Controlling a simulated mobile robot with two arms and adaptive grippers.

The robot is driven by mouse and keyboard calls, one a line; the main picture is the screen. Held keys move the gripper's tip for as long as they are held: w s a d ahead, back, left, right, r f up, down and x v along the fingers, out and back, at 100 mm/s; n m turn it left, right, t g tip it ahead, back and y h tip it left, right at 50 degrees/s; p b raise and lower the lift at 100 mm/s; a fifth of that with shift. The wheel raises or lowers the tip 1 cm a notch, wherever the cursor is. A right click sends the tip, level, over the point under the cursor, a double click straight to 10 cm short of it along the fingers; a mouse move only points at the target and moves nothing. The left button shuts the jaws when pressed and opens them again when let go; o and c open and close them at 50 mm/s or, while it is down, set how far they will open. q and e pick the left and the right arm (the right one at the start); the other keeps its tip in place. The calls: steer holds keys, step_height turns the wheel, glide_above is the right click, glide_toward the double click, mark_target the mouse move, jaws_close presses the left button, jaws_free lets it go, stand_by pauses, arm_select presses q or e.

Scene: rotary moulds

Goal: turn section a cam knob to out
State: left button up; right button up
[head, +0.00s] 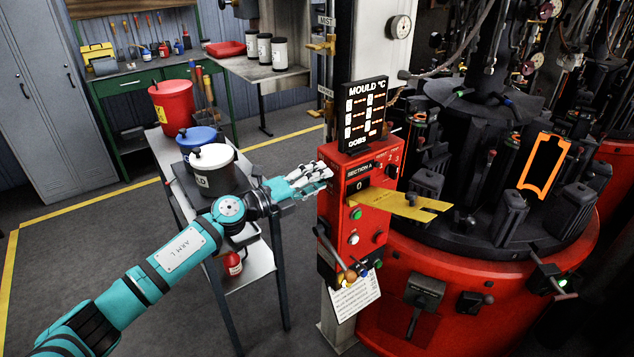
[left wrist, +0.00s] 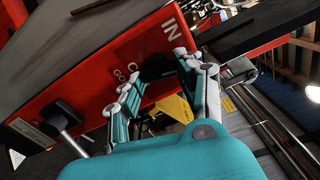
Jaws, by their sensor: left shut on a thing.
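The red Section A control box (head: 338,210) stands on a post at the middle of the head view. My left gripper (head: 322,173) reaches its upper left side. In the left wrist view, my left gripper (left wrist: 160,88) has its jointed fingers closed around a dark knob (left wrist: 153,68) on a red panel (left wrist: 95,80). White lettering "IN" shows next to the fingers; smaller lettering beside the knob is partly covered. The knob's pointing direction cannot be made out. In the head view the fingers hide the knob. My right gripper is not in view.
A yellow plate (head: 400,203) juts from the box front. A mould temperature display (head: 362,113) stands on top, and levers (head: 345,272) hang below. The large red rotary machine (head: 440,300) is at right. A trolley (head: 272,258) with pots stands behind my left arm.

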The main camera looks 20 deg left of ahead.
arm_select(q)
steer(key=m, duration=0.2)
steer(key=m+b, duration=0.1)
steer(key=m, duration=0.1)
steer(key=m+b, duration=0.1)
steer(key=m, duration=0.1)
steer(key=shift+f, duration=0.3)
steer(key=shift+m+b, duration=0.3)
steer(key=shift+m, duration=0.1)
steer(key=o, duration=1.2)
steer(key=shift+c, duration=0.2)
steer(key=shift+a+r, duration=0.1)
steer(key=v, duration=1.2)
